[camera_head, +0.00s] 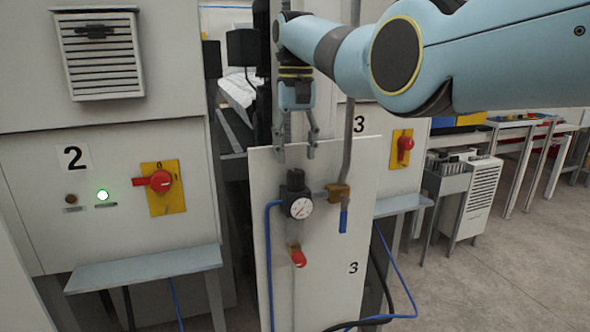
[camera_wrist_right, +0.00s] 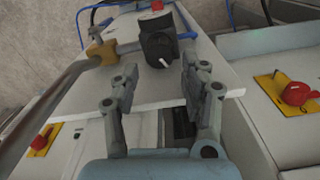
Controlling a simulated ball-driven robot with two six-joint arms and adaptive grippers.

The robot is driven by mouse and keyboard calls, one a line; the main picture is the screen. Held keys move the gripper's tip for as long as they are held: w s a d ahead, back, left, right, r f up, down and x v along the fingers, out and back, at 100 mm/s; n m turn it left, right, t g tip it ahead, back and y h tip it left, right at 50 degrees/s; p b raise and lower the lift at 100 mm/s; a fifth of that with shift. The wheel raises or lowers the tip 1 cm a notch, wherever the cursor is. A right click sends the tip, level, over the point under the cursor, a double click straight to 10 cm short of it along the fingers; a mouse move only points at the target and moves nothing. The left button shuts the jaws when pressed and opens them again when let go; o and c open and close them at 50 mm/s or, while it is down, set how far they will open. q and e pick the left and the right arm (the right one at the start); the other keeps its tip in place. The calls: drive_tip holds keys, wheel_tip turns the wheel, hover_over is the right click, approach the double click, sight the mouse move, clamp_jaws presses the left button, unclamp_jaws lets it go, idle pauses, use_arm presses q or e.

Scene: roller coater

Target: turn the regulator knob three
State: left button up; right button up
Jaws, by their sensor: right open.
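The regulator knob (camera_head: 295,178) is the black cap on top of the regulator with a round white gauge (camera_head: 301,208), on the white panel marked 3 (camera_head: 335,240). My right gripper (camera_head: 296,152) is open above the knob, pointing down, with its fingers apart. In the right wrist view the black regulator knob (camera_wrist_right: 157,45) shows beyond and between the open fingertips (camera_wrist_right: 157,78), with a white mark on it. I see no contact between fingers and knob. My left gripper is not in view.
A pipe with a brass fitting (camera_head: 338,192) and a blue handle (camera_head: 343,221) runs right of the regulator. A red valve handle (camera_head: 298,257) is below it. Red switches on yellow plates sit on cabinet 2 (camera_head: 160,182) and cabinet 3 (camera_head: 404,145). Blue hoses hang around the panel.

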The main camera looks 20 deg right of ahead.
sight(296, 171)
wheel_tip(296, 171, down, 6)
drive_tip(key=shift+r, duration=0.25)
drive_tip(key=shift+f, duration=0.35)
drive_tip(key=shift+c, duration=0.6)
drive_tip(key=c, duration=0.7)
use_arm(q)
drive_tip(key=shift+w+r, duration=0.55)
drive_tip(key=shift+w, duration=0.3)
use_arm(e)
drive_tip(key=shift+c, duration=0.2)
use_arm(q)
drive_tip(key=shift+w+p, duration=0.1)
drive_tip(key=shift+p, duration=0.2)
use_arm(e)
drive_tip(key=shift+r, duration=0.1)
